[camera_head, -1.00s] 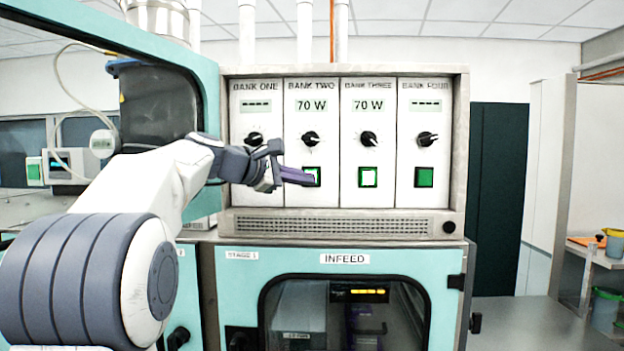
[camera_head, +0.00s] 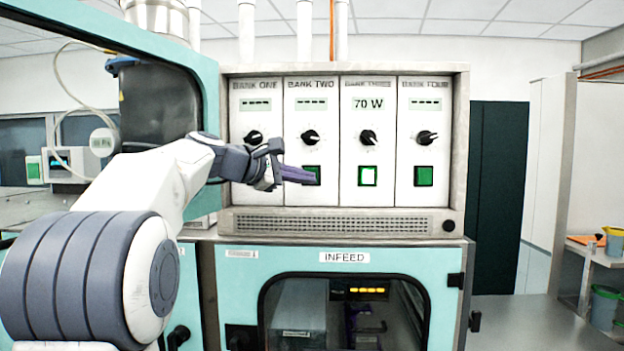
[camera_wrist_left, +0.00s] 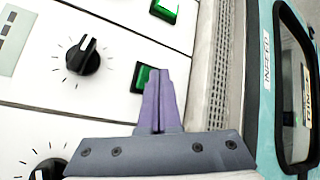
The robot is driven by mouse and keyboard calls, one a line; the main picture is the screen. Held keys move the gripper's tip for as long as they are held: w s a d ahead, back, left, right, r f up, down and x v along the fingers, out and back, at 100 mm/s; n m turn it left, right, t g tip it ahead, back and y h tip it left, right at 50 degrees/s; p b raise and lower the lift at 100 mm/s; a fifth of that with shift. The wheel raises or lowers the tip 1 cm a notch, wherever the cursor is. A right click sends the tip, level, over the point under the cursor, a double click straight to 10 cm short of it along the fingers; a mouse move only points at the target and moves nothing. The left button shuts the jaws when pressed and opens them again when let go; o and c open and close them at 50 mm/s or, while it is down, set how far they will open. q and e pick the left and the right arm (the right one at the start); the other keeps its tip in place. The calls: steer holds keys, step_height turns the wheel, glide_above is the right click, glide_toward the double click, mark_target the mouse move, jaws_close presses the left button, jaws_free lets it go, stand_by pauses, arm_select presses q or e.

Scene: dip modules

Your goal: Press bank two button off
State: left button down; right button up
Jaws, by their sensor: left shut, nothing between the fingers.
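The bank two panel (camera_head: 311,100) stands second from the left in the control box. Its display (camera_head: 312,105) shows dashes, and its black knob (camera_head: 311,136) sits above the button. The bank two button (camera_head: 313,173) is dark green and unlit, partly hidden by my left gripper. My left gripper (camera_head: 314,179) is shut and empty, with its purple fingertips at the button's lower part. In the left wrist view the fingertips (camera_wrist_left: 158,72) overlap the green button (camera_wrist_left: 141,76); I cannot tell whether they touch it. My right gripper is not in view.
The bank three button (camera_head: 368,176) is lit and its display (camera_head: 368,104) reads 70 W. The bank four button (camera_head: 424,176) is dark green with dashes above. A vent ledge (camera_head: 330,224) runs below the panels. The INFEED door (camera_head: 345,258) is underneath.

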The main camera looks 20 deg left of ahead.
arm_select(q)
steer(key=shift+f, duration=0.1)
steer(key=s+d+b, duration=0.1)
steer(key=s+b, duration=0.2)
steer(key=s, duration=0.2)
steer(key=shift+s+d, duration=0.3)
steer(key=shift+s, duration=0.1)
steer(key=s+d+f+m+g+b, duration=0.2)
steer(key=s+d+f+m+g, duration=0.15)
steer(key=d+f, duration=0.5)
steer(key=s+d+f+m+g+b, duration=0.25)
steer(key=s+d+f+m, duration=0.2)
steer(key=f, duration=0.75)
steer(key=s+d+f+m+g+b, duration=0.1)
steer(key=s+d+f+m+g, duration=0.25)
steer(key=d+f, duration=0.5)
steer(key=s+a+f+m+g+y+b, duration=0.1)
steer(key=s+f+m+g+y, duration=0.1)
steer(key=s+f+m, duration=0.5)
steer(key=s+a+f+m+g+y+b, duration=0.2)
steer(key=s+f+m+y, duration=0.2)
steer(key=s+f, duration=1.1)
steer(key=m, duration=0.3)
steer(key=shift+f+m+b, duration=0.3)
steer(key=shift+m, duration=0.05)
